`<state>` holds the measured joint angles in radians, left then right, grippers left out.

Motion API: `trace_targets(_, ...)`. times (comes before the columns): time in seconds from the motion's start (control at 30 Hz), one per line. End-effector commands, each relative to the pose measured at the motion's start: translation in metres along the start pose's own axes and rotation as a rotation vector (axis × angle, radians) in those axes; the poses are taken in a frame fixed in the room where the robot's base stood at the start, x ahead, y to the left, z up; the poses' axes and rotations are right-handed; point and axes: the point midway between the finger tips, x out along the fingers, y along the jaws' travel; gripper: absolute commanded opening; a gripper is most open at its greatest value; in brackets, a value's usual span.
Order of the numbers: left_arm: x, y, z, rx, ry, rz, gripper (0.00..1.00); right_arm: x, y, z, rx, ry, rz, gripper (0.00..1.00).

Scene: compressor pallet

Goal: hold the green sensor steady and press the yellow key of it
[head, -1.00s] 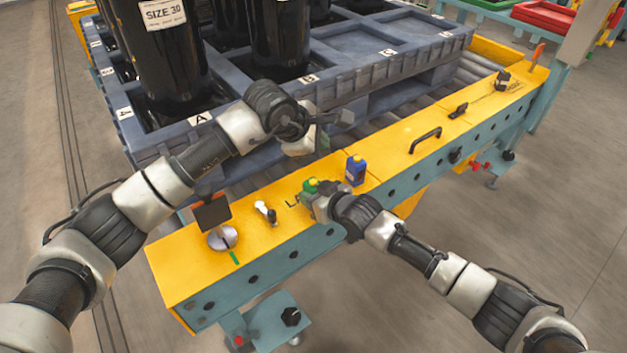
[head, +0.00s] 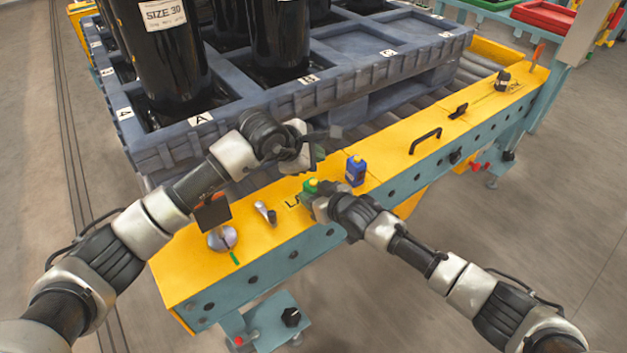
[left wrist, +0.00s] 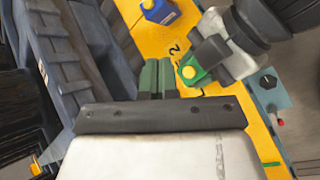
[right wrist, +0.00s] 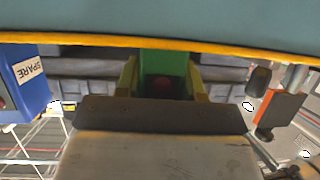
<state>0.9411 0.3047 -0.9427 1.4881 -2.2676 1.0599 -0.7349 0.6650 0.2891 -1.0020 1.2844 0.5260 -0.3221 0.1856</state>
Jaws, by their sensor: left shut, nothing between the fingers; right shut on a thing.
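The green sensor (head: 311,187) stands at the yellow beam. My right gripper (head: 317,200) is shut on it from the front side. In the right wrist view the green sensor (right wrist: 163,68) sits between the two fingers. In the left wrist view the round yellow key (left wrist: 189,72) shows on top of the green sensor (left wrist: 201,80). My left gripper (head: 318,157) is shut and empty, above and behind the sensor in the head view. In the left wrist view its closed fingertips (left wrist: 156,66) are close beside the sensor; I cannot tell whether they touch it.
A blue unit (head: 356,170), marked SPARE in the right wrist view (right wrist: 28,82), stands right of the sensor. A silver disc (head: 222,238), a small lever piece (head: 265,212) and a black handle (head: 425,140) are on the yellow beam (head: 185,270). A blue-grey pallet (head: 350,80) with black cylinders lies behind.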

Motion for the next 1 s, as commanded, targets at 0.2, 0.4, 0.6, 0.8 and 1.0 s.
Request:
trace_targets(0.2, 0.020, -0.015, -0.015, -0.001, 0.002, -0.002, 0.00, 0.000, 0.000, 0.000, 0.000, 0.000, 0.000, 0.11)
trace_targets(0.4, 0.028, -0.021, -0.021, 0.000, 0.001, 0.000, 0.00, 0.000, 0.000, 0.000, 0.000, 0.000, 0.000, 0.11)
trace_targets(0.6, 0.030, -0.022, -0.022, 0.000, 0.000, 0.000, 0.00, 0.000, 0.000, 0.000, 0.000, 0.000, 0.000, 0.11)
trace_targets(0.8, 0.030, -0.022, -0.022, 0.000, 0.001, 0.000, 0.00, 0.000, 0.000, 0.000, 0.000, 0.000, 0.000, 0.11)
trace_targets(1.0, 0.030, -0.022, -0.022, 0.000, 0.001, 0.000, 0.00, 0.000, 0.000, 0.000, 0.000, 0.000, 0.000, 0.11)
